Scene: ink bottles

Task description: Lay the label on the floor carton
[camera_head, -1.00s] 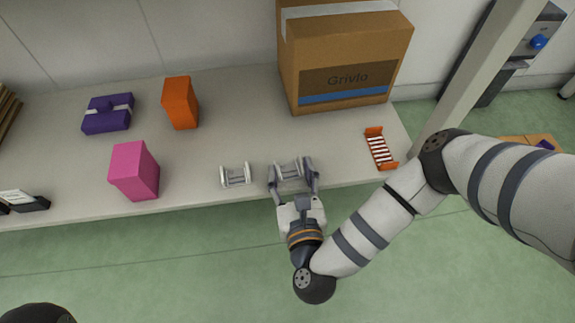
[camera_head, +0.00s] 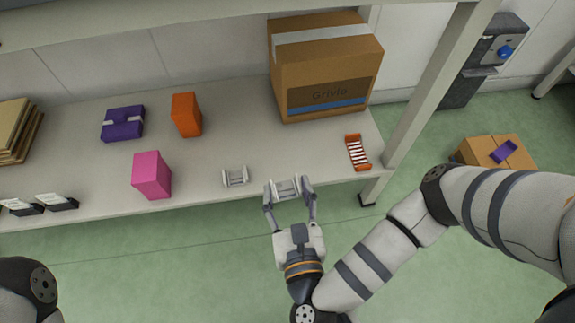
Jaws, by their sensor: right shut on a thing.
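My right gripper (camera_head: 287,191) is shut on a small pale grey spool-like piece (camera_head: 286,187), with one finger at each side. It holds the piece at the shelf's front edge. I cannot tell whether this piece is the label. A similar grey piece (camera_head: 235,177) stands on the shelf just to the left. The floor carton (camera_head: 479,151) is a brown box on the green floor at the right, well away from the gripper. A small purple object (camera_head: 504,152) lies on its top. My left gripper is out of view.
The shelf (camera_head: 215,150) bears a large Grivlo carton (camera_head: 329,65), an orange box (camera_head: 186,114), a pink box (camera_head: 151,175), a purple box (camera_head: 122,123) and an orange-and-white rack (camera_head: 358,153). A shelf post (camera_head: 430,90) stands between shelf and floor carton. Open floor lies in front.

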